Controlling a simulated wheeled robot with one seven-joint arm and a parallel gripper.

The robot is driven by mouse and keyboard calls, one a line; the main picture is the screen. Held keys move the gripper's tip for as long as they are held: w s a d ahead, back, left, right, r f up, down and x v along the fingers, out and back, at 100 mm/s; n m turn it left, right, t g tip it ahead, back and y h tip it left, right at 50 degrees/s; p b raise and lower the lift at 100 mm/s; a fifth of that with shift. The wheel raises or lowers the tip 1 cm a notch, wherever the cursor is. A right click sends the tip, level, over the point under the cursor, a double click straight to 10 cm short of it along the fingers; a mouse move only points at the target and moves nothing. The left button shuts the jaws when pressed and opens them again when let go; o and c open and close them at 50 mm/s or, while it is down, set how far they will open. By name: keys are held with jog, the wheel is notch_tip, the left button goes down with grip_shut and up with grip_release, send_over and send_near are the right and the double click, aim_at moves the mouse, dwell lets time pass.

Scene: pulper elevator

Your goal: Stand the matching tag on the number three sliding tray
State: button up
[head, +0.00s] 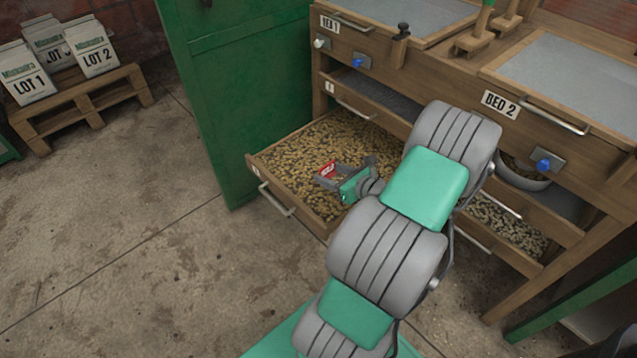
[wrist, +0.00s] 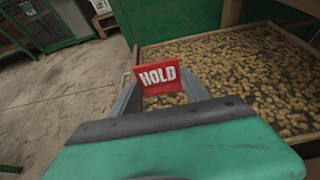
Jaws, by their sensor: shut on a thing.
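A red tag (head: 327,170) lettered "HOLD" is in my gripper (head: 330,177); the lettering reads clearly in the wrist view (wrist: 158,76). My gripper is shut on the tag and holds it upright, over the pulled-out sliding tray. That wooden tray (head: 308,220) is filled with tan beans and has a small label on its front, too small to read. In the wrist view, the tray's rim (wrist: 136,57) and beans lie behind the tag. I cannot tell whether the tag touches the beans.
A green cabinet (head: 240,90) stands at the tray's left. Another drawer (head: 365,108) sits above it, and a bean-filled tray (head: 560,232) lies to the right. The "BED 2" bench (head: 500,104) is above. Lot bags stand on a pallet (head: 80,105); the floor between is clear.

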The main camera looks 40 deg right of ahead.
jog(key=w+f+b, duration=0.1)
jog(key=w+f, duration=0.1)
jog(key=w+d+f+b, duration=0.1)
jog(key=w+f, duration=0.1)
jog(key=w+d+f+b, duration=0.1)
jog(key=w+f, duration=0.1)
jog(key=w, duration=0.1)
jog(key=shift+w+d+f, duration=0.1)
jog(key=shift+f, duration=0.3)
jog(key=f+b, duration=0.3)
jog(key=f, duration=0.1)
jog(key=shift+w+d, duration=0.1)
jog(key=shift+w, duration=0.2)
jog(key=shift+r, duration=0.2)
jog(key=o, duration=1.3)
jog(key=shift+f, duration=0.1)
